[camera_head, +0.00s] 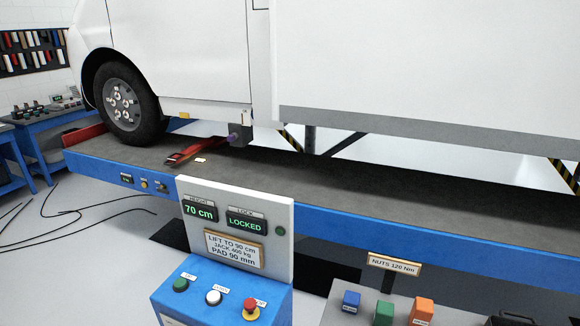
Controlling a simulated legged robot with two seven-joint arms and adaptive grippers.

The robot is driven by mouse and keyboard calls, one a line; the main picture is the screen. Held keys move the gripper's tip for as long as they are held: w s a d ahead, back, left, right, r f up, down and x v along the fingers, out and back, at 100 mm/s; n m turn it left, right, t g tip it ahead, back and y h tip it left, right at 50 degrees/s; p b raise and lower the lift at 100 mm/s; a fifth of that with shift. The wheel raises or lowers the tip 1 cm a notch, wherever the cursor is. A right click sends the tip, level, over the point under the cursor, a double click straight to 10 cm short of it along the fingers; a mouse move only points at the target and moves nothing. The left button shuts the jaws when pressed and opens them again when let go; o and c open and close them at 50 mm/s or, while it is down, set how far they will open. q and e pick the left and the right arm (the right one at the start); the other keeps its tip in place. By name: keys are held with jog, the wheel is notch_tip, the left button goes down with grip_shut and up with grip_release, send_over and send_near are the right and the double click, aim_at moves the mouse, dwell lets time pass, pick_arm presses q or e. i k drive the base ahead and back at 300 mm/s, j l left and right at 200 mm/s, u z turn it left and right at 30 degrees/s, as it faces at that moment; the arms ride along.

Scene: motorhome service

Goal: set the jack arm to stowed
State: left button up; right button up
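A red arm with a dark tip, which looks like the jack arm (200,149), extends left from a grey block with a purple part (238,134) under the white motorhome (190,50). It lies low, just above or on the dark lift platform (330,180), with a small light tag (201,159) near it. I cannot tell whether it touches the platform. Neither of my grippers is in view.
A control console (240,235) stands in front, reading 70 cm and LOCKED, with green, white and red buttons. Coloured blocks (383,312) sit at the lower right. The wheel (125,103) rests on the platform. Cables (75,215) lie on the floor at left.

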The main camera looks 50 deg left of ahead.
aim_at(190, 150)
jog(key=u, duration=2.4)
jog(key=i+j+u, duration=0.4)
jog(key=i+j, duration=0.25)
jog(key=j, duration=0.35)
jog(key=i+j+u, duration=0.35)
jog(key=i+j, duration=0.4)
jog(key=i+j+z, duration=0.15)
jog(key=i, duration=0.4)
jog(key=i+j+z, duration=0.1)
jog(key=i, duration=0.45)
jog(key=i+j+z, duration=0.15)
jog(key=i, duration=0.4)
jog(key=i+l+z, duration=0.1)
jog(key=i+z, duration=0.15)
jog(key=z, duration=0.15)
jog(key=i+z, duration=0.25)
jog(key=z, duration=0.15)
jog(key=i+z, duration=0.25)
jog(key=z, duration=0.15)
jog(key=i+j+z, duration=0.1)
jog(key=i+z, duration=0.15)
jog(key=z, duration=0.2)
